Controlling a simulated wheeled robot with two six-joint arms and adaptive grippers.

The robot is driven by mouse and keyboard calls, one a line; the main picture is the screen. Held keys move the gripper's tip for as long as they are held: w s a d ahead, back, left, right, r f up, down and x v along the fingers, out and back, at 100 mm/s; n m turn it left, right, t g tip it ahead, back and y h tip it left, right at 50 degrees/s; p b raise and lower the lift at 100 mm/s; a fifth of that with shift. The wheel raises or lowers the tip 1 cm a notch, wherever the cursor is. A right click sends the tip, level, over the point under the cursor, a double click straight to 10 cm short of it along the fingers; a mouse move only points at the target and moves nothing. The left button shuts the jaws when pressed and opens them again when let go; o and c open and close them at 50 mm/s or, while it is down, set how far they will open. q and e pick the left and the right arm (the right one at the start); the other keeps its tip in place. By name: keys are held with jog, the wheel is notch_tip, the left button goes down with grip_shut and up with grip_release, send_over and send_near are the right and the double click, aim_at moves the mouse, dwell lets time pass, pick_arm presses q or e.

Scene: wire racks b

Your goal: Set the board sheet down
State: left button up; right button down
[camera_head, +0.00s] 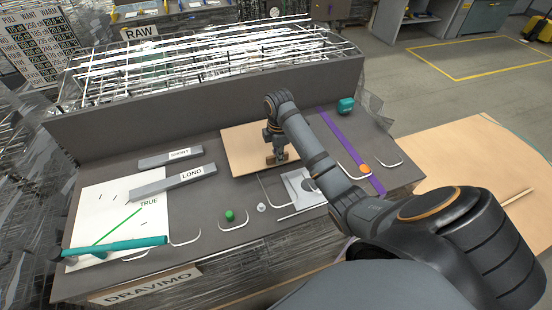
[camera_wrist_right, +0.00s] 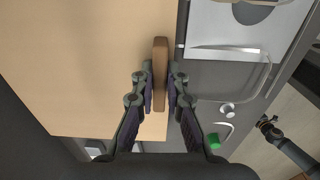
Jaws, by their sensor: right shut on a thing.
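The tan board sheet (camera_head: 242,152) lies flat over the grey bench top, near its back wall. It fills the left of the right wrist view (camera_wrist_right: 75,60). My right gripper (camera_head: 277,154) is at the board's right part. In the right wrist view, the gripper (camera_wrist_right: 160,85) is shut on a brown wooden grip (camera_wrist_right: 160,60) that stands on the board near its edge. Whether the board's underside touches the bench cannot be told. A dark jointed part (camera_wrist_right: 285,143) in that view's lower right may be my left arm; its fingers cannot be made out.
Grey bars marked LONG (camera_head: 173,184) and SHORT (camera_head: 170,158) lie to the left. A purple strip (camera_head: 345,143) and a teal item (camera_head: 346,105) lie to the right. A metal plate (camera_head: 300,185), a green knob (camera_head: 230,215) and a white knob (camera_head: 262,208) are in front. A wire rack (camera_head: 200,58) stands behind.

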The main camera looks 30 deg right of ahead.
notch_tip(320, 180, down, 3)
jog(key=shift+w+b, duration=0.15)
jog(key=shift+b, duration=0.55)
jog(key=shift+w+f, duration=0.2)
jog(key=shift+w, duration=0.35)
jog(key=shift+s+r, duration=0.1)
jog(key=shift+s, duration=0.25)
jog(key=c, duration=1.7)
grip_release()
jog(key=o, duration=0.3)
pick_arm(q)
jog(key=f, duration=0.1)
jog(key=w+f, duration=0.1)
jog(key=shift+w+f, duration=0.25)
jog(key=shift+f, duration=0.1)
